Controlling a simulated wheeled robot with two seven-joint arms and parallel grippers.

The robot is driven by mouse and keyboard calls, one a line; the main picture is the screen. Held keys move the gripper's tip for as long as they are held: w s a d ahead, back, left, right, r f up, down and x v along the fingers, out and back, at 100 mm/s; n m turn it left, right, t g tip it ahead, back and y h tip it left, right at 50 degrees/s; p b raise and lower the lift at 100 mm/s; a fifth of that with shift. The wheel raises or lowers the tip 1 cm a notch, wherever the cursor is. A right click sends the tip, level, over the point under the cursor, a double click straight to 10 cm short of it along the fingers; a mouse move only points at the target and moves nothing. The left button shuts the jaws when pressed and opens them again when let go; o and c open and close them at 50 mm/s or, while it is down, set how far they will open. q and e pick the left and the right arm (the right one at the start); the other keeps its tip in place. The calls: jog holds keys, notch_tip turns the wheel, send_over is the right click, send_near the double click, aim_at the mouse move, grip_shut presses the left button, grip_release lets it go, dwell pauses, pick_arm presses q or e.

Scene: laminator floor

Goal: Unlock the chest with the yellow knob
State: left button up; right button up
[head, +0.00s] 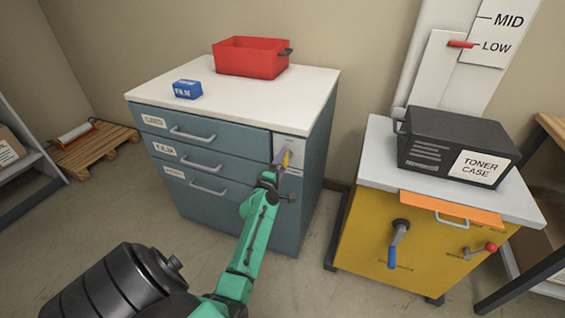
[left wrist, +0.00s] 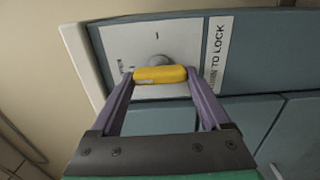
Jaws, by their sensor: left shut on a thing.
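The chest (head: 228,218) is blue-grey with a white top and several drawers, all closed. The yellow knob (head: 287,159) sits on a light plate (head: 291,146) at its front upper right corner. In the left wrist view the knob (left wrist: 160,75) is a yellow bar on a round grey hub, lying roughly level across the picture. The plate there has a short mark and a label (left wrist: 216,52) ending "TO LOCK". My left gripper (head: 283,160) is shut on the knob, with a purple finger at each end of the bar. My right gripper is not in view.
A red bin (head: 250,58) and a blue film box (head: 187,89) stand on the chest. To the right, a yellow cabinet (head: 385,235) with levers carries a black toner case (head: 455,148). A pallet (head: 92,147) lies at the far left. Floor shows between the units.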

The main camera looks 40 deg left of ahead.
pick_arm(q)
jog(key=o, duration=1.2)
jog(key=v, duration=1.4)
jog(key=shift+s+d, duration=0.2)
jog(key=shift+s, duration=0.1)
jog(key=s+d+f+m+g+h+p, duration=0.1)
jog(key=d+f+m+g+h+p, duration=0.25)
jog(key=f, duration=0.55)
jog(key=s+d+f+m+g+h+p, duration=0.1)
jog(key=d+f+m+g, duration=0.1)
jog(key=d+f+m, duration=0.55)
jog(key=s+d+f+m+g+h+p, duration=0.2)
jog(key=s+d+f+m+g+p, duration=0.15)
jog(key=s+f, duration=0.7)
jog(key=s+f+m+g, duration=0.2)
jog(key=s+m, duration=0.1)
jog(key=s, duration=0.3)
jog(key=s+a+f+m+g+p, duration=0.1)
jog(key=s+f+m+g, duration=0.1)
jog(key=s, duration=0.4)
jog(key=s+f+m+g+p, duration=0.1)
jog(key=s+f+m+g, duration=0.2)
jog(key=s+m, duration=0.2)
jog(key=shift+s+a+f+y, duration=0.15)
jog(key=shift+s+y, duration=0.05)
jog(key=shift+s, duration=0.3)
jog(key=shift+s+a+f+y, duration=0.1)
jog(key=shift+s+y, duration=0.05)
jog(key=shift+s, duration=0.35)
